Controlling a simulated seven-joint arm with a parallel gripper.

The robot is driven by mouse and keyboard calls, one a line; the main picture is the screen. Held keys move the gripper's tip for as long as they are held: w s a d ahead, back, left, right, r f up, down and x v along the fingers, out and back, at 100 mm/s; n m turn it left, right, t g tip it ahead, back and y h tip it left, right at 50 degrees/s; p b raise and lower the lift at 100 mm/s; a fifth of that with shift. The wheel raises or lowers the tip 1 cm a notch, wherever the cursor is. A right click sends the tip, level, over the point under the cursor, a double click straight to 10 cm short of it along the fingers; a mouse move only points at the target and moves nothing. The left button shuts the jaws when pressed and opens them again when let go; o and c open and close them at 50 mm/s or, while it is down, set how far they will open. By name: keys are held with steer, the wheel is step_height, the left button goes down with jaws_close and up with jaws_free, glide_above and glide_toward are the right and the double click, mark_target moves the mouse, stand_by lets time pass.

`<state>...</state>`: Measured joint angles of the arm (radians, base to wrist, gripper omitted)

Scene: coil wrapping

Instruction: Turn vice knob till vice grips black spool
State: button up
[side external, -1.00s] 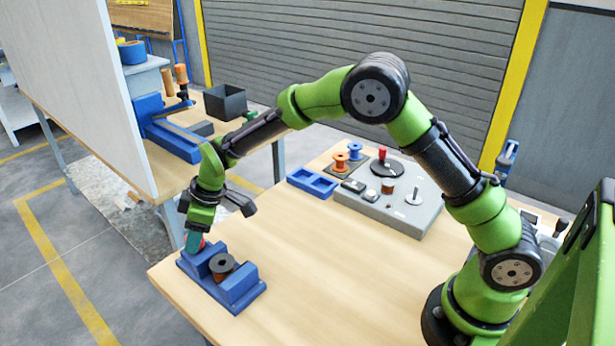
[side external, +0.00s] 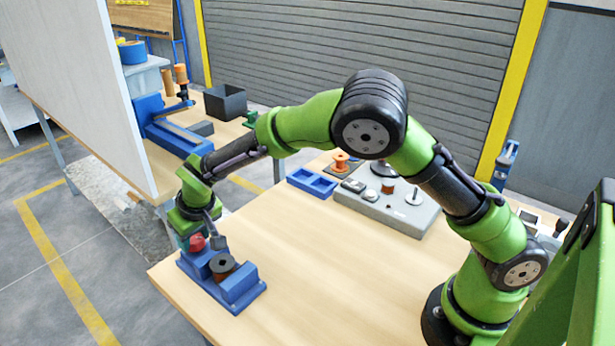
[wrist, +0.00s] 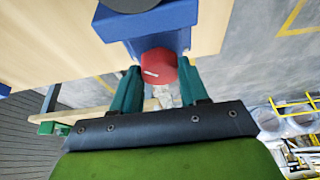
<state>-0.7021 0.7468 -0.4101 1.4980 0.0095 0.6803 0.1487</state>
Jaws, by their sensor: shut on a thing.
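The blue vice (side external: 240,285) stands at the near left corner of the wooden table. The black spool (side external: 222,265) sits upright between its jaws; whether both jaws touch it I cannot tell. The red vice knob (side external: 196,242) is at the vice's left end. My gripper (side external: 192,245) is at this knob. In the wrist view my gripper (wrist: 159,76) has its teal fingers on either side of the red knob (wrist: 158,64), shut on it. The blue vice (wrist: 150,22) shows above the knob, with part of the dark spool (wrist: 132,4) at the top edge.
A grey base with spindles (side external: 395,210) and a blue two-part tray (side external: 312,182) stand farther back on the table. An orange spool (side external: 341,162) is near them. A white panel (side external: 90,80) rises at the left. The table middle is clear.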

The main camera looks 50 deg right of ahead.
steer(key=m+h, duration=0.1)
steer(key=m, duration=0.3)
steer(key=shift+a+m+h, duration=0.15)
steer(key=shift+m+h, duration=0.15)
steer(key=shift+h, duration=0.1)
steer(key=shift+a+m+g+h, duration=0.1)
steer(key=shift+m+g+h, duration=0.3)
steer(key=shift+m, duration=0.75)
steer(key=shift+m+g+h, duration=0.3)
steer(key=shift+m+h, duration=0.1)
steer(key=shift+m, duration=0.75)
steer(key=shift+w, duration=0.1)
steer(key=o, duration=0.8)
steer(key=v, duration=1.7)
steer(key=shift+w, duration=0.1)
